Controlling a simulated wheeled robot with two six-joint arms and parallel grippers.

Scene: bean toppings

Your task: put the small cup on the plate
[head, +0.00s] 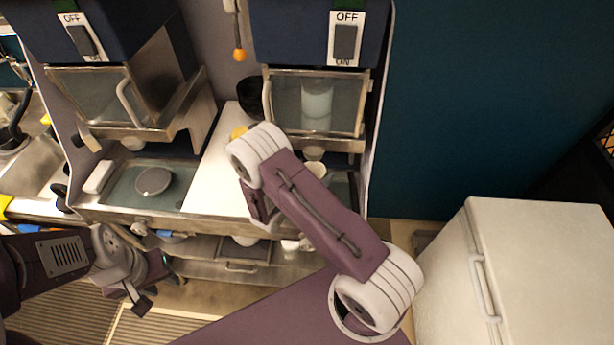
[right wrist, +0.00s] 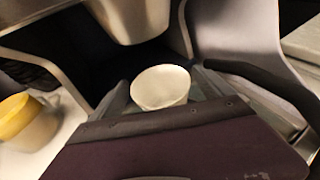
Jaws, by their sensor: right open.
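The small cup (right wrist: 160,87) is pale and round. It stands upright under the right-hand machine, and part of it shows in the head view (head: 316,168) beside my right arm. My right gripper (right wrist: 161,82) is open, with a finger on each side of the cup; whether they touch it is unclear. In the head view my own forearm mostly hides this gripper. A round grey disc (head: 153,180), which looks like the plate, lies empty on the left machine's tray. My left gripper (head: 146,290) is low at the left, away from both, its jaw opening unclear.
A yellow-topped cup (right wrist: 25,122) stands left of the small cup on the white counter (head: 212,180). The left machine (head: 130,95) and right machine (head: 315,100) overhang the work area. A white chest (head: 545,255) stands at right. A dark bowl (head: 250,95) sits behind.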

